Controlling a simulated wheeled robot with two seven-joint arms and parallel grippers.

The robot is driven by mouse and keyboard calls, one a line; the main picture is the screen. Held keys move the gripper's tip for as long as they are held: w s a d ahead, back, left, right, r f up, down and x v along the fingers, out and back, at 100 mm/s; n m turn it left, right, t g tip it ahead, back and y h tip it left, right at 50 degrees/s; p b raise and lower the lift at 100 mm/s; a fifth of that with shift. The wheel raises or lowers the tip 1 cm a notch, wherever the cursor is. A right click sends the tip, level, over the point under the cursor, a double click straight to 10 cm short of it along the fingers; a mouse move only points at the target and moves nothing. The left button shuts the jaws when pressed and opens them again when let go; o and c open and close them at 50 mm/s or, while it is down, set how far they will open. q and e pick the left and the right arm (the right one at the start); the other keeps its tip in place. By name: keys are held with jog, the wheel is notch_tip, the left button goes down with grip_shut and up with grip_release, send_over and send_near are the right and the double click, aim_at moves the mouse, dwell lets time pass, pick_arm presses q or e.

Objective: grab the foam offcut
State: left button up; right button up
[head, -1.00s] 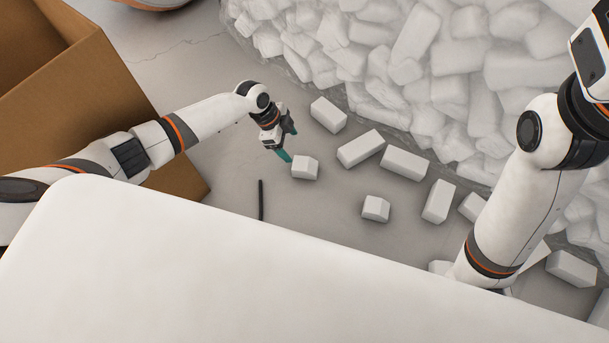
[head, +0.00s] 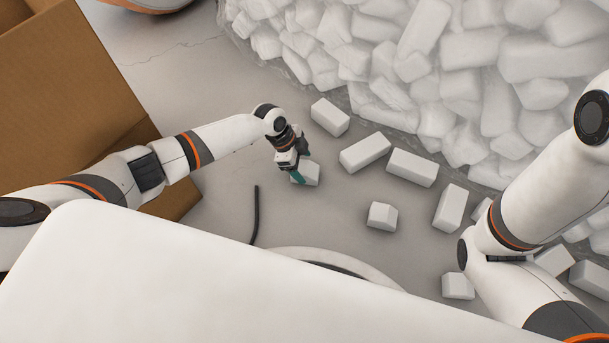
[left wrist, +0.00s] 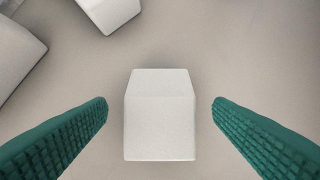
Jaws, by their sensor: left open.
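A white foam offcut (left wrist: 160,115), a short block with a bevelled edge, lies on the grey floor. In the left wrist view it sits between the two green ridged fingers of my left gripper (left wrist: 160,125), with a gap on each side. In the head view the gripper (head: 301,178) hangs over the same offcut (head: 311,175) and hides part of it. My left gripper is open and holds nothing. My right arm comes in at the right of the head view; its gripper is not in view.
Several similar white blocks (head: 365,152) lie on the floor to the right. A large clear bag of white foam pieces (head: 440,75) fills the back. A cardboard box (head: 65,100) stands at the left. A thin dark strip (head: 256,215) lies nearer me.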

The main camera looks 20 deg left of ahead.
pick_arm(q)
jog(key=shift+b+x, duration=0.5)
jog(key=shift+x, duration=0.7)
jog(key=shift+c, duration=0.4)
jog(key=c, duration=0.9)
jog(key=shift+r, duration=0.1)
jog(key=shift+c, duration=0.2)
